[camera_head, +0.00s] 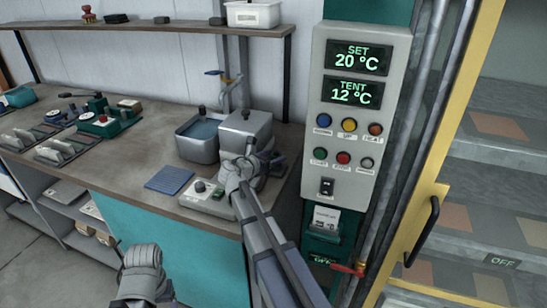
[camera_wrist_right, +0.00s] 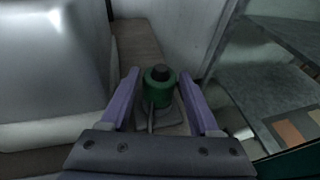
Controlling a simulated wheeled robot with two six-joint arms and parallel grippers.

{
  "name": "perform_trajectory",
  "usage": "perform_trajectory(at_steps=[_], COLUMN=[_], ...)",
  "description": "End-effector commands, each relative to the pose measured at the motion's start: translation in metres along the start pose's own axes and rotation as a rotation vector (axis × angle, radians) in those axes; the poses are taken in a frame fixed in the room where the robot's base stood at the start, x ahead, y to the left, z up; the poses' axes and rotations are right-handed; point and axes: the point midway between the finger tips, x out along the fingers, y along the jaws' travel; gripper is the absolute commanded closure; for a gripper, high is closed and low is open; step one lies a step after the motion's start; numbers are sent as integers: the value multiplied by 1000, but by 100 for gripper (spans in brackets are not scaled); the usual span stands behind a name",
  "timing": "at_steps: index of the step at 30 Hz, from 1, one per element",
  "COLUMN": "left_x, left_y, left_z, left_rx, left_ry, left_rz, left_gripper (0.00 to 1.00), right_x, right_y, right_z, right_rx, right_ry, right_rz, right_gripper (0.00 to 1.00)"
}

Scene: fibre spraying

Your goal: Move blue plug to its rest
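I cannot make out a blue plug in either view. My right gripper (camera_head: 266,162) is at the right end of the bench, beside the silver box (camera_head: 245,132). In the right wrist view its two purple-grey fingers (camera_wrist_right: 163,88) are apart, with nothing held between them. A green cylinder with a black cap (camera_wrist_right: 158,90) stands on a grey base between and beyond the fingertips, with a gap on each side. My left arm (camera_head: 142,270) shows only as a grey part at the bottom left; its fingers are not visible.
A control panel (camera_head: 356,110) stands close to the right of my right arm, with pipes and a yellow-framed door beyond.

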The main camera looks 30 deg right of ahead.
Motion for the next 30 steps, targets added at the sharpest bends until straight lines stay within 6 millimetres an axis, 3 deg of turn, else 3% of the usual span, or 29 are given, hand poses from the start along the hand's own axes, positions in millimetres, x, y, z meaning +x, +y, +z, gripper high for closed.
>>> perform_trajectory(at_steps=[6, 14, 24, 30], left_x=[0, -1, -18, -23], left_y=[0, 0, -2, -2], left_z=[0, 0, 1, 1], left_rx=[0, 0, 0, 0], left_ry=[0, 0, 0, 0], left_rz=[0, 0, 0, 0], left_gripper=[29, 29, 29, 29], right_x=[0, -3, -54, -74], right_y=[0, 0, -1, 0], right_z=[0, 0, 2, 1], right_rx=[0, 0, 0, -1], right_ry=[0, 0, 1, 0], right_rz=[0, 1, 3, 2], right_gripper=[15, 15, 15, 15])
